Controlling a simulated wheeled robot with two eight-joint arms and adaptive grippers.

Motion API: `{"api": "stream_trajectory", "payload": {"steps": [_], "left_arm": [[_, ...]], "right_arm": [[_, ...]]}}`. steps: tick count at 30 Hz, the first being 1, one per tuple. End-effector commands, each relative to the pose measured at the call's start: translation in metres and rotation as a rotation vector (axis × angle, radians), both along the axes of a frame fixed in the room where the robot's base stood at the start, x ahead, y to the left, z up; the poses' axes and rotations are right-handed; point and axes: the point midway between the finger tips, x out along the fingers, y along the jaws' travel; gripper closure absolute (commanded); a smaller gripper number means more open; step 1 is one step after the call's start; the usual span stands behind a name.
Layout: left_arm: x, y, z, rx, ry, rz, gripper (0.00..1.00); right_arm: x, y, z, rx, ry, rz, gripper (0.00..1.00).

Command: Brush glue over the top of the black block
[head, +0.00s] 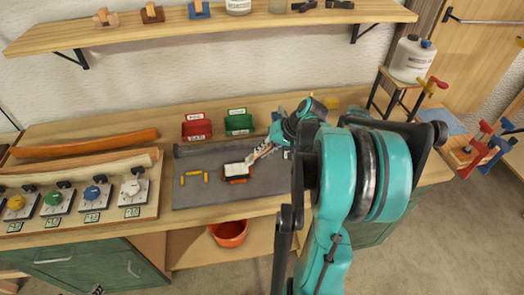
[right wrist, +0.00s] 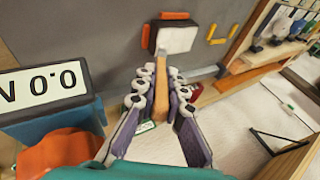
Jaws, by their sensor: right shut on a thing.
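The black block (head: 235,170) lies on the grey mat, with a white layer over most of its top and dark edges showing. It also shows in the right wrist view (right wrist: 173,37). My right gripper (head: 266,148) is shut on a brush (right wrist: 161,85) by its wooden handle. The brush points at the block, and its tip is at or just over the block's near edge in the wrist view; I cannot tell whether it touches. A dark tip at the bottom left of the head view looks like my left gripper (head: 95,290); its jaws cannot be made out.
Orange bars (head: 237,181) sit against the block's sides. Several yellow bars (head: 206,177) lie left of it on the grey mat (head: 215,197). A red bin (head: 196,130) and green bin (head: 238,124) stand behind. A display reading 0.0 N (right wrist: 42,88) is beside the right gripper.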

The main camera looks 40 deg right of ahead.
Motion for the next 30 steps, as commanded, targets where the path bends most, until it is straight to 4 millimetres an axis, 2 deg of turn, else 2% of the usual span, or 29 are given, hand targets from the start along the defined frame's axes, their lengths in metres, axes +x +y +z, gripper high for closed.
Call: {"api": "stream_trajectory", "payload": {"steps": [15,26,30], "left_arm": [[0.0,0.0,0.045,0.0,0.0,0.0,0.6],[0.0,0.0,0.045,0.0,0.0,0.0,0.6],[0.0,0.0,0.052,0.0,0.0,0.0,0.6]], "right_arm": [[0.0,0.0,0.056,0.0,0.0,0.0,1.0],[0.0,0.0,0.057,0.0,0.0,0.0,1.0],[0.0,0.0,0.066,0.0,0.0,0.0,1.0]]}}
